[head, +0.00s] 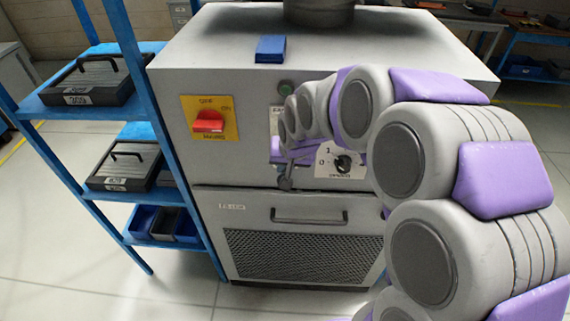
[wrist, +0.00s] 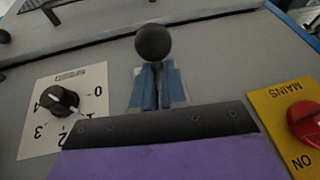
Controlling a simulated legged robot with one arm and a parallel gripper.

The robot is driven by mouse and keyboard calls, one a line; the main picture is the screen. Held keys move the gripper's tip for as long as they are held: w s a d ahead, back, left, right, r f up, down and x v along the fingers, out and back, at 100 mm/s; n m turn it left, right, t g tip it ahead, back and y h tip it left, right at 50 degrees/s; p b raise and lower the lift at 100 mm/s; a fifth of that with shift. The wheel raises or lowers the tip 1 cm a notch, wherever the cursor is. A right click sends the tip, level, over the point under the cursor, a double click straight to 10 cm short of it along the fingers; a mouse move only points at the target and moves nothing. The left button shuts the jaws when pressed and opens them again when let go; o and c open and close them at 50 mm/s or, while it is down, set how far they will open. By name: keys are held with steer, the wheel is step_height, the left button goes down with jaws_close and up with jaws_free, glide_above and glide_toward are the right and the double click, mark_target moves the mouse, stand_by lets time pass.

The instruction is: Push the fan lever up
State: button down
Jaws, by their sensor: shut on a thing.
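The fan lever has a dark ball knob (wrist: 152,42), seen at the top centre of the wrist view. Its stem runs down between the two blue fingers of my gripper (wrist: 158,85), which are shut on it. The wrist view is turned over, as its labels read upside down. In the head view my gripper (head: 284,163) is at the front face of the grey cabinet, with the lever's knob (head: 285,183) just below it. The lever's stem and most of its plate are hidden there by my arm.
The cabinet (head: 225,165) has a red mains switch (head: 208,122) left of the lever, a rotary dial (head: 343,163) to its right, a green button (head: 286,88) above and a drawer handle (head: 309,216) below. A blue shelf (head: 150,100) stands close on the left.

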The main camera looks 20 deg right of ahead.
steer(key=shift+s, duration=0.1)
step_height(320, 180, up, 2)
steer(key=g+p, duration=0.2)
steer(key=p, duration=0.3)
steer(key=shift+g+y, duration=0.4)
steer(key=r+g+y+p, duration=0.1)
steer(key=g+p, duration=0.1)
steer(key=p, duration=0.1)
steer(key=shift+r+m+g+p, duration=0.2)
steer(key=shift+m+g+p, duration=0.1)
steer(key=shift+g+p, duration=0.1)
steer(key=c, duration=1.2)
jaws_free()
steer(key=shift+o, duration=0.2)
